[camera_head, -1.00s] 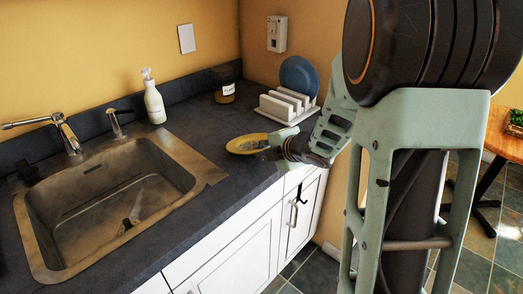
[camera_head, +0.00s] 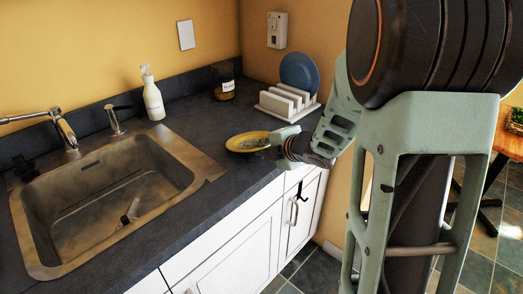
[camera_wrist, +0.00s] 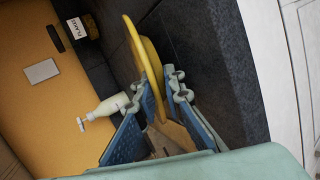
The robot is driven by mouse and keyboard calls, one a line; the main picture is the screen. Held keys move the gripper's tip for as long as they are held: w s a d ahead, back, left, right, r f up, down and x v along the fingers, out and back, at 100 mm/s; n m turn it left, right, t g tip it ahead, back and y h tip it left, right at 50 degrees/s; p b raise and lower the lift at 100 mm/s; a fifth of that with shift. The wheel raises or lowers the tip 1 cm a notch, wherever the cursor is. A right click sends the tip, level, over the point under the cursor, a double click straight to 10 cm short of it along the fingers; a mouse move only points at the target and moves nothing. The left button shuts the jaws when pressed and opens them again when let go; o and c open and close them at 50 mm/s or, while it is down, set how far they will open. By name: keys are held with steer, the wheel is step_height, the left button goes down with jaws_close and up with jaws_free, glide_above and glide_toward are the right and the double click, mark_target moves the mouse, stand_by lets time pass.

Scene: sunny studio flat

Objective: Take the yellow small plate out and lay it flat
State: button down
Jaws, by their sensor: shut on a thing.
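The yellow small plate (camera_head: 246,142) is outside the rack, low over the dark counter near its front edge, and lies nearly flat. I cannot tell whether its underside touches the counter. My gripper (camera_head: 272,147) is shut on the plate's right-hand rim. In the wrist view the plate (camera_wrist: 148,55) shows nearly edge-on between the blue finger pads of my gripper (camera_wrist: 158,95). The white plate rack (camera_head: 286,103) stands behind it, with a blue plate (camera_head: 299,71) upright in its far end.
The sink (camera_head: 105,190) with its tap is at the left. A white soap bottle (camera_head: 153,97) and a dark labelled jar (camera_head: 224,83) stand towards the wall. The counter between sink and plate is clear. White cabinets (camera_head: 235,255) are below the front edge.

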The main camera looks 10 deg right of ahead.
steer(key=shift+s+d+f+t+y+b, duration=0.15)
steer(key=shift+f+t+y+b, duration=0.35)
steer(key=shift+b, duration=1.95)
steer(key=shift+r, duration=0.1)
steer(key=c, duration=2)
jaws_free()
steer(key=shift+o, duration=0.3)
steer(key=shift+f+b, duration=0.4)
steer(key=shift+f, duration=0.15)
steer(key=shift+s+d, duration=0.4)
steer(key=shift+s, duration=0.7)
steer(key=shift+s+d, duration=0.4)
steer(key=shift+s, duration=0.75)
steer(key=shift+s+d, duration=0.4)
steer(key=shift+s, duration=0.7)
steer(key=shift+r+p, duration=2.45)
steer(key=shift+r, duration=0.15)
